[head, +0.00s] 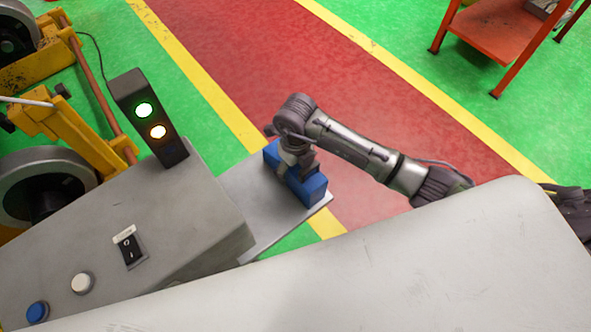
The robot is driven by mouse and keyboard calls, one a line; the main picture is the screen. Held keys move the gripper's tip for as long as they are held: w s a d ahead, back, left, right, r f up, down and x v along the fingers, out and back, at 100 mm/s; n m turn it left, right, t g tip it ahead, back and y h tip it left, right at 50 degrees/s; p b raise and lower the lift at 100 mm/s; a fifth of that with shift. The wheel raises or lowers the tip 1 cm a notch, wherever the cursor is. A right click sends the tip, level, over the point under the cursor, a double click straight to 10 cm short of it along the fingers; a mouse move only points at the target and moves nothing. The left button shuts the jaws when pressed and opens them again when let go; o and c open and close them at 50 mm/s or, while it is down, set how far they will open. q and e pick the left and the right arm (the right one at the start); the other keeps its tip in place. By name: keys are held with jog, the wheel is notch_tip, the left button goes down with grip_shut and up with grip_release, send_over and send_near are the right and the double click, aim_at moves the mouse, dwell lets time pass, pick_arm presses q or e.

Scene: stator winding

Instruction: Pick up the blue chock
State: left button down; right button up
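The blue chock (312,190) is a long blue block lying on a flat grey metal plate (262,208) beside the control box. My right arm comes in from the right. My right gripper (292,170) points down at the middle of the chock and covers part of it. The fingers are small and partly hidden, so I cannot tell whether they are closed on the chock. The chock appears to rest on the plate. My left gripper is not in view.
A grey control box (190,215) with buttons, a switch and a signal light (150,120) stands just left of the plate. Yellow machinery (65,125) is at the far left. An orange-red table (497,30) stands at the top right. The red walkway behind is clear.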

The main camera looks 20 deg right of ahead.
jog(key=shift+w, duration=0.1)
jog(key=c, duration=1)
jog(key=shift+r, duration=0.1)
